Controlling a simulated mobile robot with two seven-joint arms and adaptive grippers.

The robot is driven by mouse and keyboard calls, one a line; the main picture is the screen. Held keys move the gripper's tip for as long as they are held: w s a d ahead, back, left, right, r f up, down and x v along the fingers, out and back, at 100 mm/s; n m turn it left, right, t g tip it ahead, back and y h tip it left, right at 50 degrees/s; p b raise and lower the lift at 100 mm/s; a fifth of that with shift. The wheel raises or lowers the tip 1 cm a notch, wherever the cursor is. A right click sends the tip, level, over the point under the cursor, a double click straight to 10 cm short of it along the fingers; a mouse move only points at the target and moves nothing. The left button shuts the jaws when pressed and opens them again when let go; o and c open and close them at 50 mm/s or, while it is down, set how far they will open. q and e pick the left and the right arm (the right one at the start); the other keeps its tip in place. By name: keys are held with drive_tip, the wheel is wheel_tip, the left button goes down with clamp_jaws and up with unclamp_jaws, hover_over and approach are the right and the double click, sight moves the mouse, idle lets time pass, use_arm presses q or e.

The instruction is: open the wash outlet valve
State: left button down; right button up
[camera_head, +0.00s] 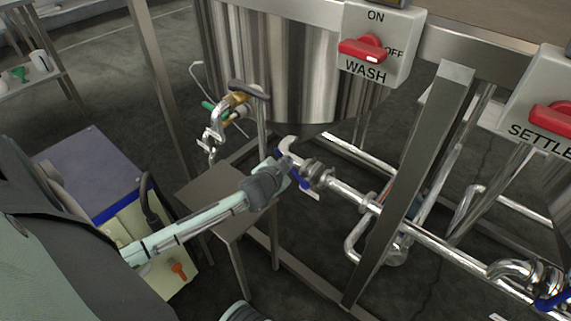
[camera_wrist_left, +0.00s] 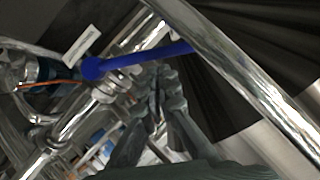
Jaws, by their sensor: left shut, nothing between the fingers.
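The wash outlet valve has a blue lever handle (camera_head: 304,181) on the steel outlet pipe (camera_head: 345,193) below the wash tank (camera_head: 275,65). In the left wrist view the blue handle (camera_wrist_left: 140,62) runs across the upper middle, from a round hub at left to a tip near a shiny tube. My left gripper (camera_head: 284,163) is beside the handle in the head view, with its fingers close to it. The fingers (camera_wrist_left: 157,80) are shut with nothing between them, and their tips appear just below the handle. Whether they touch it I cannot tell. My right gripper is not seen.
A red WASH switch (camera_head: 364,49) is on the frame above. A steel post (camera_head: 408,185) stands right of the valve. A small steel stand (camera_head: 222,197) lies under my left forearm. Another blue handle (camera_head: 553,300) is at the lower right. Hose fittings (camera_head: 222,115) hang left of the tank.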

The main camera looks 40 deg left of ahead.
use_arm(q)
drive_tip(key=shift+w+a+f, duration=0.1)
drive_tip(key=shift+a+f, duration=0.1)
drive_tip(key=shift+f, duration=0.1)
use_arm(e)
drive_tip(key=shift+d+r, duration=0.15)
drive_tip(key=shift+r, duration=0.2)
use_arm(q)
drive_tip(key=shift+w+a+f+n+g+h+p, duration=0.1)
drive_tip(key=shift+a+f+n+g+h+p, duration=0.3)
drive_tip(key=shift+a+f+p, duration=0.5)
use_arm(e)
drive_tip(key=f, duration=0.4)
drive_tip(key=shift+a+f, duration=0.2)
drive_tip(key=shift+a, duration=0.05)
use_arm(q)
drive_tip(key=shift+r, duration=0.15)
